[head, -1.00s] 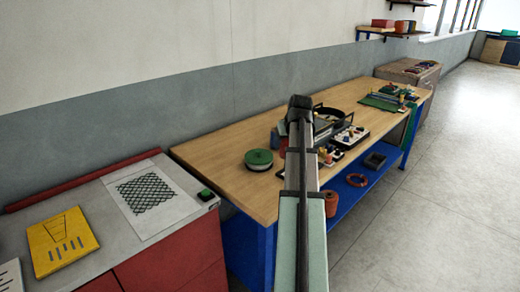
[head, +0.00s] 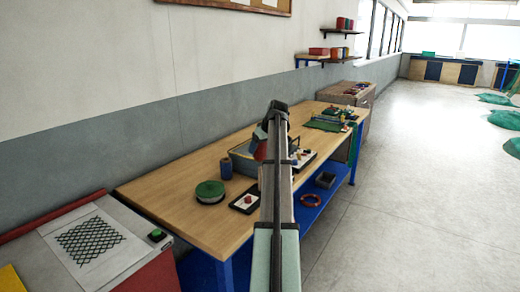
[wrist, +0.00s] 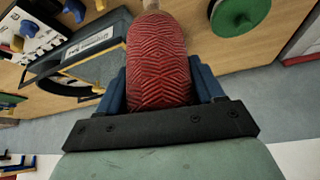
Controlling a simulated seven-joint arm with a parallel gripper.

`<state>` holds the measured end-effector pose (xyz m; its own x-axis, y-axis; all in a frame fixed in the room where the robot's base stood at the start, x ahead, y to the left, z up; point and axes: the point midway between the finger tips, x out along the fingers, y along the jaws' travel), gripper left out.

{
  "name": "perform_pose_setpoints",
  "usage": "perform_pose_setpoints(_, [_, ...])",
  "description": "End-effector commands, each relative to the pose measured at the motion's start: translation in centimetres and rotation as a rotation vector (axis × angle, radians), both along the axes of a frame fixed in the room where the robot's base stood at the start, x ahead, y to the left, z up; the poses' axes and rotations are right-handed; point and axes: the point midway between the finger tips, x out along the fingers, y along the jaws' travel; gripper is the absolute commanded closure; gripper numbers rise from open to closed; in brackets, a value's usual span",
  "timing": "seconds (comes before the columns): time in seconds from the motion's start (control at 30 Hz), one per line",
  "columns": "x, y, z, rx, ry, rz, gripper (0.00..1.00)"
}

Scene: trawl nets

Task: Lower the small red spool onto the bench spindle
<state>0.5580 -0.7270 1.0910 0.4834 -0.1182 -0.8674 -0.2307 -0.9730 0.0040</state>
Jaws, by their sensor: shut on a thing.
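The red spool (wrist: 160,62) fills the middle of the wrist view, with a ribbed, wound surface. My gripper (wrist: 160,85) is shut on it, a blue finger on each side. In the head view my arm reaches over the bench, and a bit of red (head: 260,151) shows left of its far end. The workbench (head: 160,190) has a wooden top and blue legs. A pale, rounded peg-like tip (wrist: 150,4) shows past the spool's far end; I cannot tell whether it is the spindle. The spool's underside is hidden.
A black-framed device (wrist: 75,62) lies beside the held spool in the wrist view. The bench's front left is bare.

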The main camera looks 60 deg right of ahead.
Motion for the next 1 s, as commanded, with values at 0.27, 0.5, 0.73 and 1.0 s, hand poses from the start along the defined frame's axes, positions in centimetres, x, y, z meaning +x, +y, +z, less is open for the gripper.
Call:
perform_pose_setpoints(0.27, [0.0,0.0,-0.8,0.000,0.000,0.010,0.67])
perform_pose_setpoints(0.5, [0.0,0.1,-2.2,0.000,0.000,0.010,0.67])
perform_pose_setpoints(0.73, [0.0,0.0,-2.9,-0.001,0.000,0.010,0.67])
perform_pose_setpoints(1.0, [0.0,0.0,-2.9,0.000,0.000,0.009,0.67])
